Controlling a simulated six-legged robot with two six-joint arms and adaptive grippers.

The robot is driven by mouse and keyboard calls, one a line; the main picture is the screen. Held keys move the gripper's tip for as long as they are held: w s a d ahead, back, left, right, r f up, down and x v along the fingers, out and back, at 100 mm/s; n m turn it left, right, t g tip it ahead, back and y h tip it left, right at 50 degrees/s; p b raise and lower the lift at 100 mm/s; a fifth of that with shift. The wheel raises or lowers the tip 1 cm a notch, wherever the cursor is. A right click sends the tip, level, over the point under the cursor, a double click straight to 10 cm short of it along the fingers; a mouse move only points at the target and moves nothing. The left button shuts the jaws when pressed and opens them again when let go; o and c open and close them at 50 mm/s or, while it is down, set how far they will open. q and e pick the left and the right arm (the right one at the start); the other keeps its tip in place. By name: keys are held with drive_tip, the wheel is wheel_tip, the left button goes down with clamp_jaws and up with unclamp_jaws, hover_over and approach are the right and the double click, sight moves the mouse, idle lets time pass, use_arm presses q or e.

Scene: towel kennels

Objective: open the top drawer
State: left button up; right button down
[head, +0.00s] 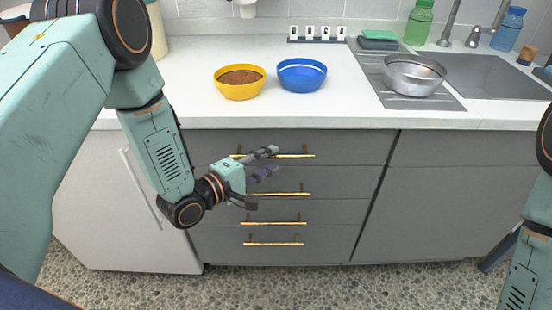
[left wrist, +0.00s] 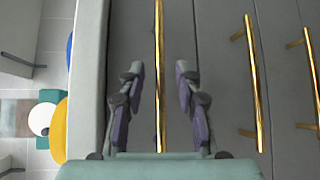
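The top drawer (head: 350,146) is the grey front just under the white counter, and it looks shut. Its gold bar handle (head: 297,156) is partly hidden behind my left gripper (head: 268,162). In the left wrist view the same handle (left wrist: 159,35) runs lengthwise between the two spread fingers of my left gripper (left wrist: 160,82). The fingers are open, one on each side of the bar, with a gap to it on both sides. I cannot tell how far the bar is in depth from the fingertips. My right gripper is out of view.
More grey drawers with gold handles (head: 280,194) lie below. On the counter (head: 180,95) stand a yellow bowl (head: 239,92) with brown contents, a blue bowl (head: 302,85) and a metal pot (head: 413,85) beside the sink (head: 480,75). A white door (head: 110,215) is at left.

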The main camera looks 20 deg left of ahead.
use_arm(q)
drive_tip(key=shift+x, duration=1)
drive_tip(key=shift+w+d, duration=0.2)
drive_tip(key=shift+w, duration=0.2)
drive_tip(key=shift+f, duration=0.1)
clamp_jaws()
